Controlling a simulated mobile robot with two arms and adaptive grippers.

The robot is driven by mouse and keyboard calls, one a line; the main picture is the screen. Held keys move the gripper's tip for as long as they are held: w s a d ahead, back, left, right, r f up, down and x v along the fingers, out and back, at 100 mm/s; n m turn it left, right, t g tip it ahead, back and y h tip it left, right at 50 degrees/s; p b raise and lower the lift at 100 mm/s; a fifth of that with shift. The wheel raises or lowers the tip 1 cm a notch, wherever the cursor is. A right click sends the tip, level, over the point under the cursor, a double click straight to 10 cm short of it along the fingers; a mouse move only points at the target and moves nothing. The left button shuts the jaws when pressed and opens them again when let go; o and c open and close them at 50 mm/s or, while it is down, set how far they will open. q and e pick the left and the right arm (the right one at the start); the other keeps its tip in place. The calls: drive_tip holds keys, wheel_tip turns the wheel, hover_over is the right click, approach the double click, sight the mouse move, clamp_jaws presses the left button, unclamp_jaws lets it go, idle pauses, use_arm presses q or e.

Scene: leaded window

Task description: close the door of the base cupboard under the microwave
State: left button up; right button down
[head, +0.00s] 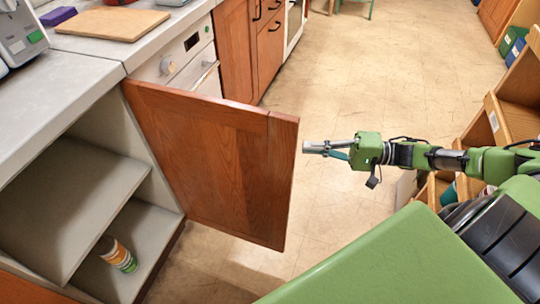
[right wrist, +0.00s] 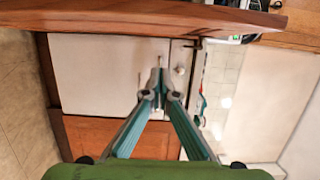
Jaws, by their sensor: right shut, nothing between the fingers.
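The brown wooden cupboard door (head: 215,165) stands wide open in the head view, swung out from the left counter. Its cupboard (head: 75,185) is open, with grey shelves. My right gripper (head: 306,147) is shut and empty, just right of the door's free edge; I cannot tell whether it touches. In the right wrist view the shut fingertips (right wrist: 158,88) point at the white appliance front, and the door's edge (right wrist: 150,17) runs across the top. The microwave is not clearly identifiable. My left gripper is not in view.
A white oven (head: 185,65) adjoins the cupboard. A cutting board (head: 112,23) lies on the counter. Wooden shelves (head: 515,90) stand at the right. The tiled floor beyond the door is clear.

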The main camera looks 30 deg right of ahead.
sight(272, 156)
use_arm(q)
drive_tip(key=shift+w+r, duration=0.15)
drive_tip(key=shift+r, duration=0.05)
use_arm(e)
drive_tip(key=w+a, duration=0.1)
drive_tip(key=a, duration=0.2)
drive_tip(key=w+a, duration=0.1)
drive_tip(key=a, duration=0.3)
drive_tip(key=w+a, duration=0.1)
drive_tip(key=a, duration=0.2)
drive_tip(key=shift+a, duration=0.15)
drive_tip(key=shift+s, duration=0.1)
